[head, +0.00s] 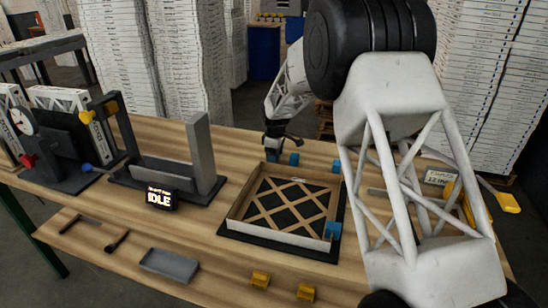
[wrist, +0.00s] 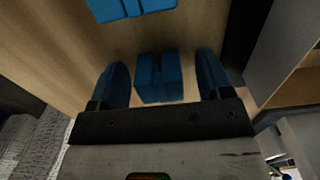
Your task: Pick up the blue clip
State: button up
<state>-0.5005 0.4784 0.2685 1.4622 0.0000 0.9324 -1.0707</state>
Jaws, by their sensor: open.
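In the wrist view a blue clip (wrist: 158,78) sits on the wooden table between the two blue fingertips of my gripper (wrist: 160,80). The fingers are open, with a visible gap on each side of the clip. A second blue clip (wrist: 130,8) shows at the top edge, cut off by the frame. In the head view my gripper (head: 273,155) is low at the table's far side, behind the frame box; its blue fingers and the clip there cannot be told apart. Another blue clip (head: 294,159) is just to its right. More blue clips stand by the box's back right (head: 336,166) and front right corner (head: 333,230).
The open box (head: 232,217) holds a latticed filter on a black mat, close to my gripper. Yellow clips (head: 260,279) and a grey tray (head: 169,265) lie in front. My arm hides part of the right side.

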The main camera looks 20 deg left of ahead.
jog(key=shift+c, duration=0.4)
jog(key=c, duration=0.9)
jog(key=shift+r, duration=5)
jog(key=shift+d, duration=0.1)
